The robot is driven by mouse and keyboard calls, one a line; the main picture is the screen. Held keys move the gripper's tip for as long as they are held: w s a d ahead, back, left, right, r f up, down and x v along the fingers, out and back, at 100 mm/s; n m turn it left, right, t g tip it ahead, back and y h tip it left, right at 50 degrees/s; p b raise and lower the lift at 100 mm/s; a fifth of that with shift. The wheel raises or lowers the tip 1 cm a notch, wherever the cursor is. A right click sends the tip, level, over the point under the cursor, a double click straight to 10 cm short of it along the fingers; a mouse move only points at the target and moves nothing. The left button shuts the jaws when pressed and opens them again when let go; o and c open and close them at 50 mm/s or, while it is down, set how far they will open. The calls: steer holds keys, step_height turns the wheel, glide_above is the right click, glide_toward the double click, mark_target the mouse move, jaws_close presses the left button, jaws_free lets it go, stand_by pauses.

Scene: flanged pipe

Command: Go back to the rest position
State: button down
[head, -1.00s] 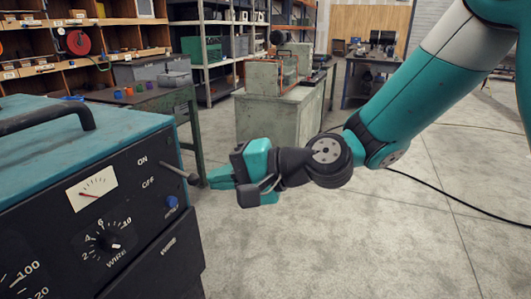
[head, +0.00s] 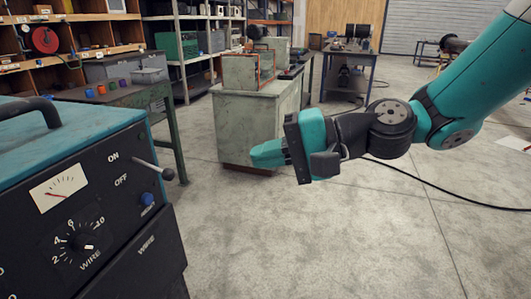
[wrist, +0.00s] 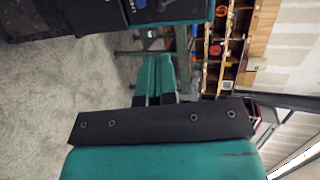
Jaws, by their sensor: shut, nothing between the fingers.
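My gripper (head: 262,154) is teal and black. In the head view it is in the middle, held above the floor and pointing left. Its fingers are closed together with nothing between them. In the wrist view the teal fingers (wrist: 155,78) show side by side in the middle. The gripper is apart from the teal and black welding machine (head: 110,190) at the left of the head view, with a gap between them. The machine's lever (head: 152,170) sticks out from its front panel beside the ON and OFF labels.
A grey-green cabinet (head: 245,125) stands behind the gripper. A green workbench (head: 135,98) with small coloured items is behind the machine. Shelves line the back left. A black cable (head: 450,203) lies on the floor at right. The concrete floor in front is open.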

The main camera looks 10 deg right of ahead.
steer(key=s+d+r+n+g+h+p, duration=0.1)
steer(key=s+d+n+g+h+p, duration=0.15)
steer(key=s+n+h+p, duration=0.3)
steer(key=s+d+r+n+g+h+p, duration=0.1)
steer(key=s+d+n+g+h+p, duration=0.2)
steer(key=s+n, duration=0.45)
steer(key=m+t+y+p, duration=0.5)
steer(key=m+y+p, duration=0.3)
steer(key=m, duration=0.5)
glide_toward(174, 173)
steer(key=p+x, duration=0.5)
steer(key=x, duration=0.1)
steer(key=shift+a, duration=0.4)
steer(key=shift+w+a+f, duration=0.2)
steer(key=shift+a, duration=0.2)
